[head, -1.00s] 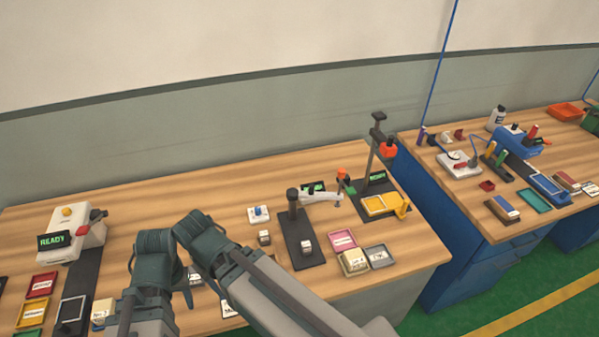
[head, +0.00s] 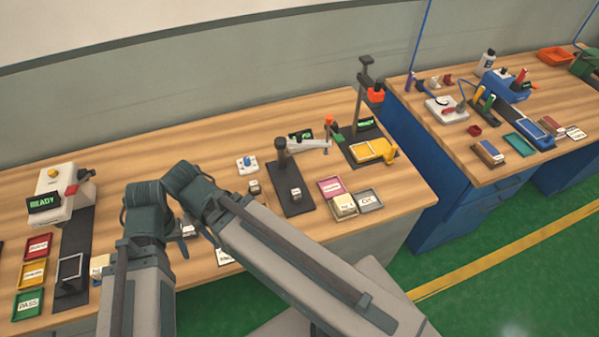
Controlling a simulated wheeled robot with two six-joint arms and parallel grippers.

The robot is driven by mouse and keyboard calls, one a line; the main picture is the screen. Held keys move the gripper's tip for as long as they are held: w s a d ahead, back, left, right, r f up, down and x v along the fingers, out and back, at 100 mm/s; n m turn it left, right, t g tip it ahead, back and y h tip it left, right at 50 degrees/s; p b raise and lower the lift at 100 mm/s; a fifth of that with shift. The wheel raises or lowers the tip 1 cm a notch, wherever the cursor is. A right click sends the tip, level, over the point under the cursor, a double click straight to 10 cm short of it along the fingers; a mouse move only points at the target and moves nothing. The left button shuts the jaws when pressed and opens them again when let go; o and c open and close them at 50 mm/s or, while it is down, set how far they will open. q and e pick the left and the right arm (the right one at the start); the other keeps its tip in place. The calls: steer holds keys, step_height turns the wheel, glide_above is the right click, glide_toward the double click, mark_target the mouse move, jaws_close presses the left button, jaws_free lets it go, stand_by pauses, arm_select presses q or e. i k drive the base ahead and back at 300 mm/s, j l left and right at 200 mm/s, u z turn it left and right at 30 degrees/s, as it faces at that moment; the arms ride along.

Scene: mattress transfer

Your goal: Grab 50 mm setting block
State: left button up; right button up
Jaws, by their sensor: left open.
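I cannot read a 50 mm mark on any block. One small pale block (head: 254,187) sits left of the dark gauge stand (head: 281,156), and another small block (head: 296,195) sits on its base. A larger cream block (head: 345,207) with a label lies right of the stand. Another cream block (head: 98,266) is partly covered by my arm. My left gripper (head: 185,230) is low over the bench, largely hidden by my arm links; it is open, and a pale object shows close by. My right gripper is not in view.
A white READY device (head: 55,190) stands left, with red (head: 37,246), yellow (head: 32,273) and green (head: 28,303) trays before it. A pink tray (head: 330,187) and a grey tray (head: 370,200) lie right. A tall clamp stand (head: 364,95) rises behind. A second bench (head: 450,165) stands beyond a gap.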

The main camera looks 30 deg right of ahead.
mark_target(296, 193)
steer(key=i+j, duration=0.1)
steer(key=j, duration=0.35)
steer(key=i+j, duration=0.1)
steer(key=j, duration=0.35)
steer(key=z, duration=1.65)
